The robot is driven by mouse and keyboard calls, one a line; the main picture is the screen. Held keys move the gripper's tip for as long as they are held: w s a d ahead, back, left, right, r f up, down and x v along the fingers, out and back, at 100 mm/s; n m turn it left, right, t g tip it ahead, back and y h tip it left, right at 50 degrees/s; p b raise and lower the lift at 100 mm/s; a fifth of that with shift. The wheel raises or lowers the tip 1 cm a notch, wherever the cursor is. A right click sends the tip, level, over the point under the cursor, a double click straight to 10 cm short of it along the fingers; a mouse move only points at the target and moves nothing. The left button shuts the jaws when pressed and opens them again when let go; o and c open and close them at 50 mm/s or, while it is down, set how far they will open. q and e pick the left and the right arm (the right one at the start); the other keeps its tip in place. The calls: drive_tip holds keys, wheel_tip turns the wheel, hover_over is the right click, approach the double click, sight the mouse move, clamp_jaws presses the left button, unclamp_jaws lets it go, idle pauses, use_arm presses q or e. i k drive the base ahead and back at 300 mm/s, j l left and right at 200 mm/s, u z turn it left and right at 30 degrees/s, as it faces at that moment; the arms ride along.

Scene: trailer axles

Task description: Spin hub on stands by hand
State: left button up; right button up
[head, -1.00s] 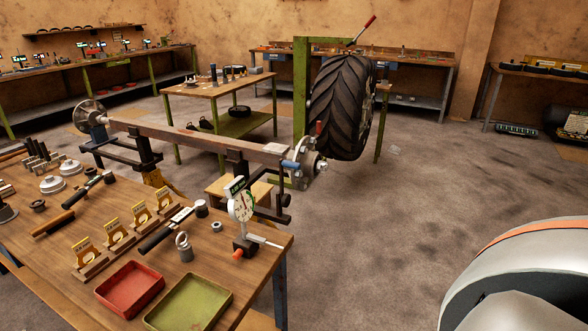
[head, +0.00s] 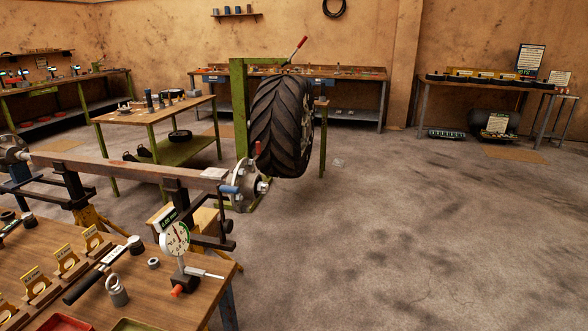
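The near hub (head: 250,186) sits on the right end of a long axle beam (head: 130,169). Wheel studs show on its face. The beam rests on stands with yellow legs (head: 93,218). A second hub (head: 12,149) is at the beam's far left end, cut by the picture edge. A dial gauge (head: 175,240) stands on the front wooden bench, in front of the near hub in the picture. Neither of my grippers shows in the head view.
The wooden bench (head: 142,290) with tools and trays fills the lower left. A large tyre (head: 281,126) hangs by a green frame (head: 239,100) behind the hub. A green-legged table (head: 152,110) stands behind the beam. Open floor (head: 400,230) lies to the right.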

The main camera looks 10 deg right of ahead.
sight(246, 185)
drive_tip(key=u, duration=1.7)
drive_tip(key=l+u, duration=0.4)
drive_tip(key=l, duration=3.55)
drive_tip(key=k, duration=0.1)
